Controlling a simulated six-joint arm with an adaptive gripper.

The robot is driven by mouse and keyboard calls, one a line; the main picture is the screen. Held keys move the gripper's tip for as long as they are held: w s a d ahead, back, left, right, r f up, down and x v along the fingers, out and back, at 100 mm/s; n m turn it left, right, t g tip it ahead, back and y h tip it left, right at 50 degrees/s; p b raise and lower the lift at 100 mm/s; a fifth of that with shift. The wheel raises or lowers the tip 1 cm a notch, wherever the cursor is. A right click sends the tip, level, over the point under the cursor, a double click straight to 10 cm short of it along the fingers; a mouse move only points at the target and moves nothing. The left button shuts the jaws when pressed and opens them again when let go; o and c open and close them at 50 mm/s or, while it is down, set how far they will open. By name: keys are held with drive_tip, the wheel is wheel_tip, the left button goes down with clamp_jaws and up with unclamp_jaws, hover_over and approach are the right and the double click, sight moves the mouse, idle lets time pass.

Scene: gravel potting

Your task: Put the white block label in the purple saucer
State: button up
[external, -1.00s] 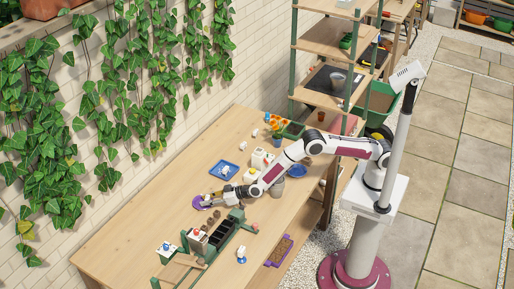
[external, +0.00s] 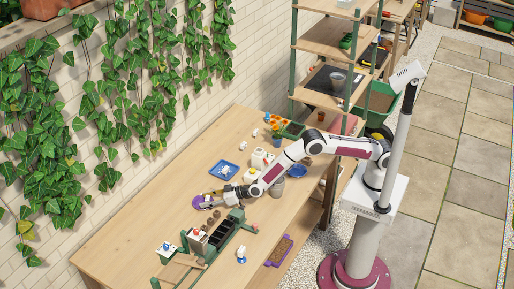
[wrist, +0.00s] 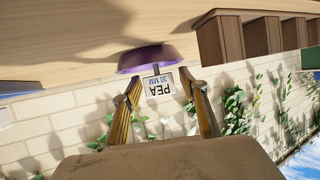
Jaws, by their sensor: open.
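The white block label (wrist: 158,86) is marked "PEA 30 MM" and shows upside down in the wrist view, where the bench is at the top. Its short stem points to the purple saucer (wrist: 150,57), just beyond it. Whether the stem touches the saucer I cannot tell. My gripper (wrist: 160,83) is open, with one finger on each side of the label and a visible gap at least on the left. In the external view my gripper (external: 207,199) is low over the bench at the purple saucer (external: 197,203). The label is too small to make out there.
Small brown pots (external: 213,216) and a green rack with black cells (external: 222,236) stand close to the saucer. The bench left of the saucer is clear.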

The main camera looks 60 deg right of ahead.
drive_tip(key=shift+v, duration=5.95)
drive_tip(key=d+r+g, duration=0.2)
drive_tip(key=d+r, duration=0.8)
drive_tip(key=r, duration=0.2)
drive_tip(key=s+d+r+m+g+h, duration=0.1)
drive_tip(key=s+d+r, duration=0.3)
drive_tip(key=d, duration=0.3)
drive_tip(key=s+d+r+m, duration=0.1)
drive_tip(key=s+d+r, duration=0.35)
drive_tip(key=d, duration=0.25)
drive_tip(key=s+d+m+g+h, duration=0.1)
drive_tip(key=s+d+g+h, duration=0.1)
drive_tip(key=s+d, duration=0.9)
drive_tip(key=s+d+r+m+g+h, duration=0.1)
drive_tip(key=s+d+g+h, duration=0.1)
drive_tip(key=s+d, duration=0.8)
drive_tip(key=s, duration=0.7)
drive_tip(key=shift+s+d+m, duration=0.3)
drive_tip(key=shift+s+d, duration=0.05)
drive_tip(key=shift+s, duration=0.05)
